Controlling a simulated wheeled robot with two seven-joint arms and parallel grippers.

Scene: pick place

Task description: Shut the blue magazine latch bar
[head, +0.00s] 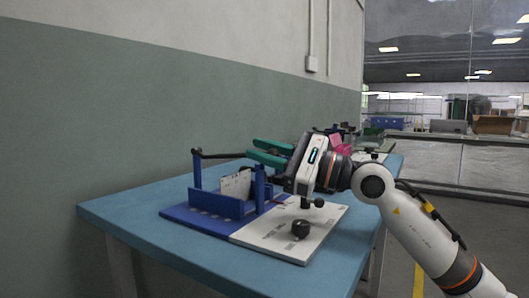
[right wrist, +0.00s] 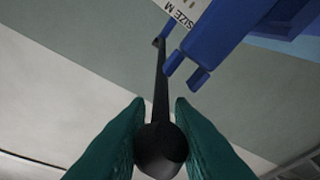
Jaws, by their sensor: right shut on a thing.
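The blue magazine (head: 222,204) stands on the blue half of a board on the table, with an upright post at each end. Its dark latch bar (head: 222,155) runs roughly level from the left post's top toward my right gripper (head: 256,150). The right gripper's green fingers are shut on the bar's round black knob (right wrist: 160,150). In the right wrist view the bar runs from the knob to its far end, passing beside the blue two-pronged post end (right wrist: 187,76); whether they touch is unclear. My left gripper is out of view.
The board's white half (head: 275,238) carries a black knob-like part (head: 300,229). The blue table (head: 150,240) is clear at its front left. A wall (head: 120,120) runs along the left, and pink and green items (head: 342,149) sit behind my gripper.

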